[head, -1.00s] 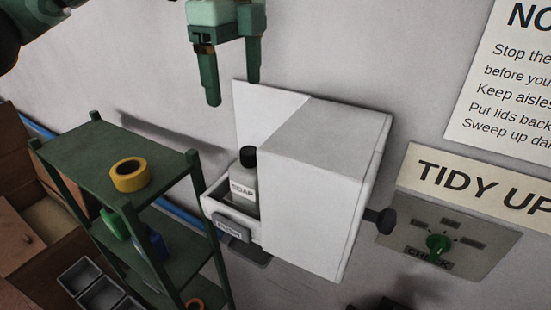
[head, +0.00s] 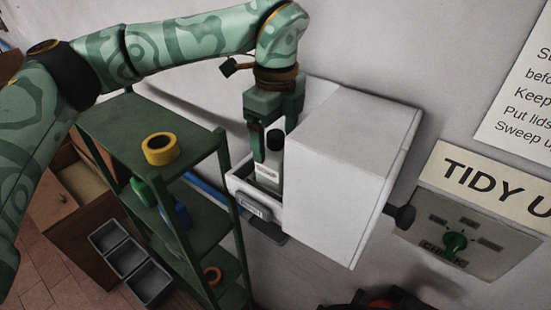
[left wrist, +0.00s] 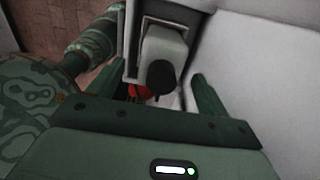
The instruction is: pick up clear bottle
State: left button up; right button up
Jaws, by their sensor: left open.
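The bottle (head: 268,172) stands upright in the open front tray (head: 238,186) of a white wall box. It is pale, with a dark cap and a label that read SOAP in the earlier head view. In the left wrist view the dark cap and pale body of the bottle (left wrist: 165,47) show between the fingers. My left gripper (head: 275,146) is open and points down over the tray. Its fingers are on either side of the bottle's top, and one finger partly covers it in the head view. I cannot tell whether they touch it. My right gripper is not in view.
The white box (head: 345,140) rises close on the right of the gripper, with a dark knob (head: 404,216) on its side. A green shelf (head: 110,128) with yellow tape (head: 160,149) stands to the left. A switch panel (head: 475,240) is on the wall at right.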

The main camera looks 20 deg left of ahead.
pick_arm(q)
notch_tip(320, 180, down, 2)
jog(key=shift+w+a, duration=0.1)
jog(key=shift+w, duration=0.05)
jog(key=c, duration=1.1)
jog(key=shift+r, duration=0.6)
notch_tip(320, 180, up, 8)
jog(key=shift+f+b, duration=0.1)
jog(key=shift+b, duration=1.1)
jog(key=shift+s+r, duration=0.3)
jog(key=shift+s, duration=0.05)
jog(key=shift+s+a+r+b, duration=0.1)
jog(key=shift+s+a+b, duration=0.45)
jog(key=shift+s+b, duration=0.7)
jog(key=shift+s+a+r+b, duration=0.1)
jog(key=shift+s+a+b, duration=0.5)
jog(key=shift+s, duration=1.1)
jog(key=shift+s+a+r+b, duration=0.1)
jog(key=shift+s+a+b, duration=0.4)
jog(key=shift+s+b, duration=0.75)
